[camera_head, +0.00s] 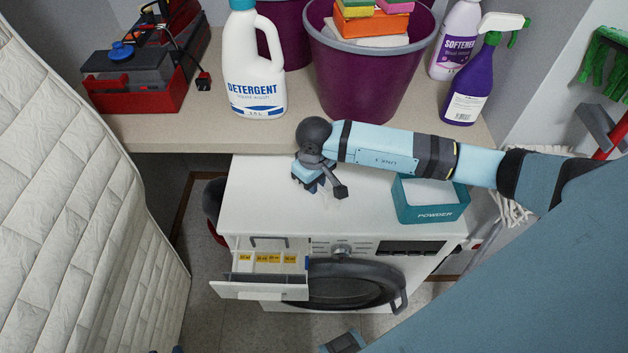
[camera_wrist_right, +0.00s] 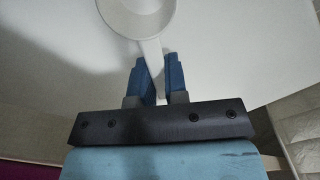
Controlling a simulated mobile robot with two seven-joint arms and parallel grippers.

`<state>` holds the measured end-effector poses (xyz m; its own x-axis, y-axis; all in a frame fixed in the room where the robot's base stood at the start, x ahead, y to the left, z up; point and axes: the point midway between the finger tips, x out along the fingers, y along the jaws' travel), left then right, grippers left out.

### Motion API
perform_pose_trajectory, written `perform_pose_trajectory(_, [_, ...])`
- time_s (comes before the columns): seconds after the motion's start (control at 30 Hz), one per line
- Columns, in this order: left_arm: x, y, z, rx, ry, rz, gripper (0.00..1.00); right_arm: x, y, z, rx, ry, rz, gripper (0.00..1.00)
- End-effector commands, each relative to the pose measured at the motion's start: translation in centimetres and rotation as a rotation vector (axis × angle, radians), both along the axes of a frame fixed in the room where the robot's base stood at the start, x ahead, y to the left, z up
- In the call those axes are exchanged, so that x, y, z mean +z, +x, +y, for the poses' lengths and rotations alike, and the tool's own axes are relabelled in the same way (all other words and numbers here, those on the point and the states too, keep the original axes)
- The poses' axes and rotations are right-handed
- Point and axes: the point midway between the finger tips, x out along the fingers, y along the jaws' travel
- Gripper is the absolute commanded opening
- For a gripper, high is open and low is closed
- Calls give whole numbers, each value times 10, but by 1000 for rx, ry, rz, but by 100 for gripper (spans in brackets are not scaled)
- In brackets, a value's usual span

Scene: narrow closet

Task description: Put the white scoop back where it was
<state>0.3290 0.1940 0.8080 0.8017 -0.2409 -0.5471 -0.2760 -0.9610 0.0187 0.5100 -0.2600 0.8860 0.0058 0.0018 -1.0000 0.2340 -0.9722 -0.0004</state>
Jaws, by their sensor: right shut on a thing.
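My right gripper (camera_head: 318,184) is low over the white top of the washing machine (camera_head: 262,195), left of the teal powder box (camera_head: 430,212). In the right wrist view its two blue fingers (camera_wrist_right: 160,80) are shut on the handle of the white scoop (camera_wrist_right: 140,18). The scoop's round bowl lies beyond the fingertips, partly cut off by the top edge. I cannot tell if the scoop touches the surface. In the head view I cannot make out the scoop, white against white. The powder box is open-topped, its back partly hidden by my right arm.
The washer's detergent drawer (camera_head: 262,288) is pulled out above the round door (camera_head: 345,287). On the shelf behind stand a detergent bottle (camera_head: 255,70), a purple bucket (camera_head: 365,85), a purple spray bottle (camera_head: 470,85) and a red toolbox (camera_head: 130,95). A quilted white mattress (camera_head: 75,200) borders the left.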

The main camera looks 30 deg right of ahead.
Motion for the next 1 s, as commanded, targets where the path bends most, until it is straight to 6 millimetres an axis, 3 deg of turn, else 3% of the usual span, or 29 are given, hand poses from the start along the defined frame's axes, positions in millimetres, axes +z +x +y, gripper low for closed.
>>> perform_pose_trajectory(0.37, [-5,0,0,-1,-1,0,43,-6,1,0,1,-1,-2,0])
perform_pose_trajectory(0.4, [-6,0,0,-1,0,2,43,-6,1,0,0,-1,-2,16])
perform_pose_trajectory(0.5, [-6,-1,0,0,0,6,43,-4,1,0,0,0,-2,39])
perform_pose_trajectory(0.83, [-3,-1,0,0,1,7,43,-1,0,0,0,0,-1,39])
perform_pose_trajectory(1.0, [-4,0,-1,-1,0,1,43,17,2,-1,2,-1,-6,39])
